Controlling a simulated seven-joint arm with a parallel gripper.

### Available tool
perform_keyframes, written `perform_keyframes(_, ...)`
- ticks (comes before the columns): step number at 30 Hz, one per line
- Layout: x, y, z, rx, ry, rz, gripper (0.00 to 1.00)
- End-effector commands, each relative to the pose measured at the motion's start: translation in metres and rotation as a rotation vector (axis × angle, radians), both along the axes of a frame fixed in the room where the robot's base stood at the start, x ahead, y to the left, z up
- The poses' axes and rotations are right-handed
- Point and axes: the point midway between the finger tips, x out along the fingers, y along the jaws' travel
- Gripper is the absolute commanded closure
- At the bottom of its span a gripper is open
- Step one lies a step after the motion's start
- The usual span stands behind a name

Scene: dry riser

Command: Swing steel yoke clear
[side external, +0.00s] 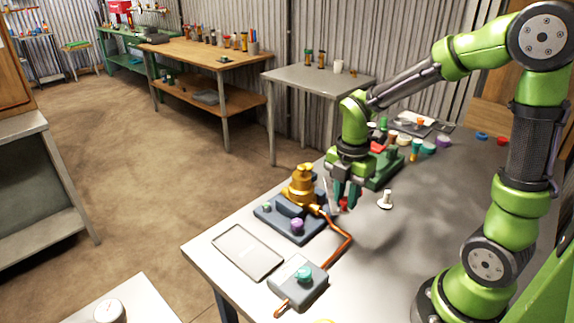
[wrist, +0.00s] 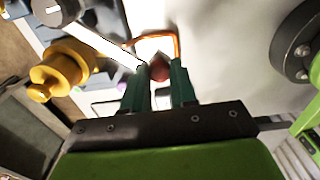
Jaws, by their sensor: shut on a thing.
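The steel yoke (wrist: 104,46) shows in the wrist view as a pale flat bar running from the upper left to my gripper (wrist: 160,75). In the side view a thin part of the yoke (side external: 330,193) shows beside my gripper (side external: 347,195). A red knob (wrist: 160,68) appears between my fingertips, at the yoke's end; the red knob (side external: 343,204) also shows below the fingers in the side view. My gripper is shut on this end. The brass valve (side external: 301,187) stands on a dark blue base (side external: 275,221) left of my gripper. The exact finger contact is partly hidden.
A copper pipe (side external: 345,240) curves from the valve to a grey box (side external: 300,285) with a teal knob. A flat grey plate (side external: 247,252) lies in front. A small white-topped post (side external: 386,199) stands right of my gripper. A green block (side external: 383,172) and several coloured parts lie behind.

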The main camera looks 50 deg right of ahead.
Motion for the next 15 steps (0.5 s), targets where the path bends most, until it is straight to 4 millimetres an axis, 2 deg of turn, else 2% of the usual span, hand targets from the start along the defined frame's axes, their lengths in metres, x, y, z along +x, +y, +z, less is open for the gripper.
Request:
perform_keyframes(3, -0.0016, -0.0019, 0.0011, -0.003, 0.003, -0.005, 1.00)
perform_keyframes(4, -0.0017, -0.0020, 0.0010, -0.003, 0.004, -0.005, 0.69)
perform_keyframes(8, -0.0016, -0.0017, 0.0007, -0.003, 0.004, -0.005, 0.49)
perform_keyframes(15, -0.0012, -0.0012, 0.0003, -0.002, 0.003, -0.004, 0.47)
